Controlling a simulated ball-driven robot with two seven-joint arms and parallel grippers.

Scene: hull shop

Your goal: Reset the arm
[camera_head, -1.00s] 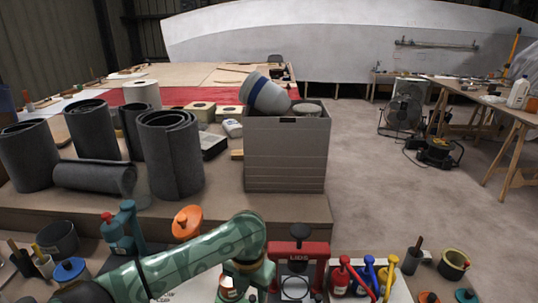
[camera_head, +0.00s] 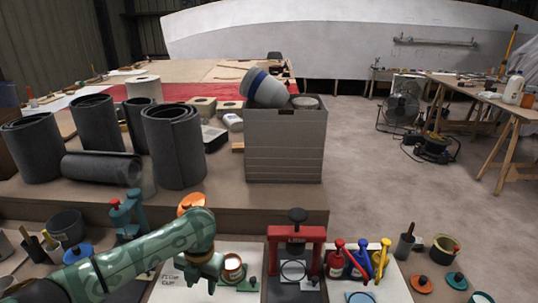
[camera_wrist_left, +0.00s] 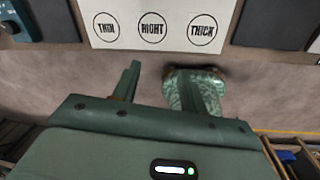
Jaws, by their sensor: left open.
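My left arm (camera_head: 140,258) is green and patterned, and comes in from the lower left in the head view. Its gripper (camera_head: 201,281) hangs downward over the white sheet on the near bench, left of the red press. In the left wrist view the two fingers of the gripper (camera_wrist_left: 163,72) stand apart with nothing between them. A card (camera_wrist_left: 165,27) marked THIN, RIGHT and THICK lies beyond the fingertips. My right gripper is not in view.
A red press (camera_head: 297,233) stands right of the gripper. Red, blue and yellow tools (camera_head: 357,261) stand beside it. Dark rolls (camera_head: 172,150) and a grey bin (camera_head: 284,147) stand behind.

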